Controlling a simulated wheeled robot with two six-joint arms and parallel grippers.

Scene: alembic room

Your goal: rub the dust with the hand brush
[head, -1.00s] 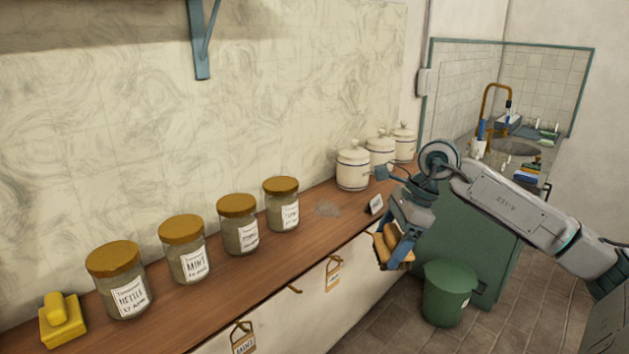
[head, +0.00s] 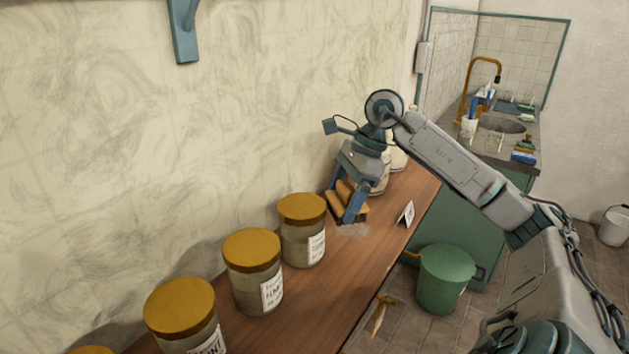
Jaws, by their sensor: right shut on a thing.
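The hand brush (head: 346,199), with a tan wooden body, is held in my right gripper (head: 350,196). The gripper is shut on it and points down over the wooden shelf. The dust (head: 353,231) is a small grey patch on the shelf, just below and slightly right of the brush. The brush is very close above the dust; I cannot tell if they touch. The gripper partly hides the brush and the white jars behind. My left gripper is not in view.
Glass jars with ochre lids, the nearest being this one (head: 303,231), stand left of the brush. White canisters (head: 396,155) stand behind the gripper. A small white card (head: 405,213) stands right of the dust. A green bin (head: 447,278) is on the floor.

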